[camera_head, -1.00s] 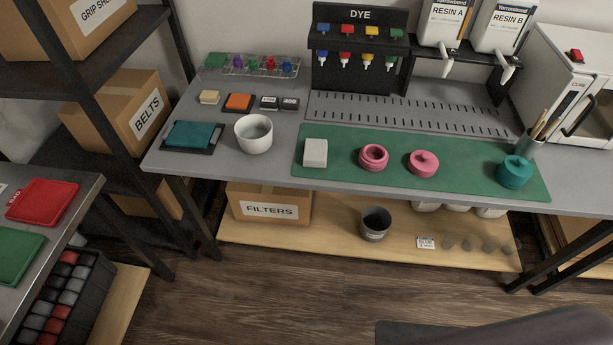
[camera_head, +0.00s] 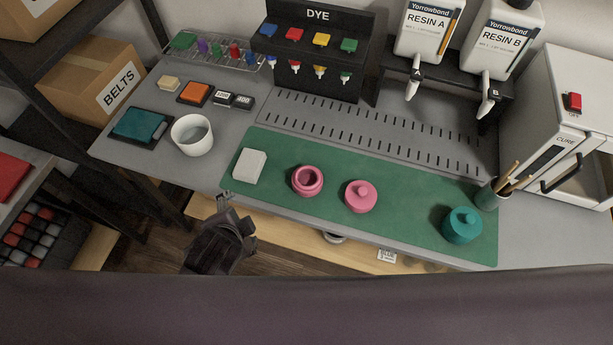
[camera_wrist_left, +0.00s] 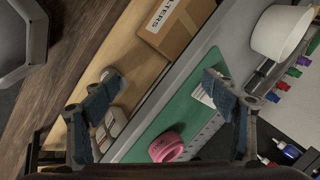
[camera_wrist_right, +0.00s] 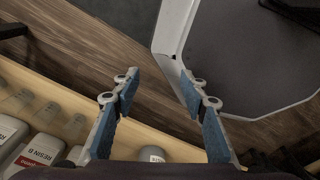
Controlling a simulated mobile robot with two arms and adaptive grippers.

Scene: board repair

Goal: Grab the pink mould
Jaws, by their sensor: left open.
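Two pink mould pieces stand on the green mat (camera_head: 405,210). The left piece is a round pink pot with an open hole (camera_head: 307,187); the right piece is a round pink part with a knob on top (camera_head: 361,199). A pink piece (camera_wrist_left: 166,147) also shows low in the left wrist view, partly cut off. My left gripper (camera_head: 223,204) is open and empty, left of the pink pieces by the bench's front edge; its spread fingers show in the left wrist view (camera_wrist_left: 158,88). My right gripper (camera_wrist_right: 158,82) is open and empty over the floor and lower shelf, outside the head view.
A whitish block (camera_head: 249,167) and a teal lidded mould (camera_head: 462,226) share the mat. A white bowl (camera_head: 192,135) stands at left. A brush cup (camera_head: 487,195) is at right. The dye rack (camera_head: 313,50) and resin bottles stand behind. My own dark body part covers the bottom.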

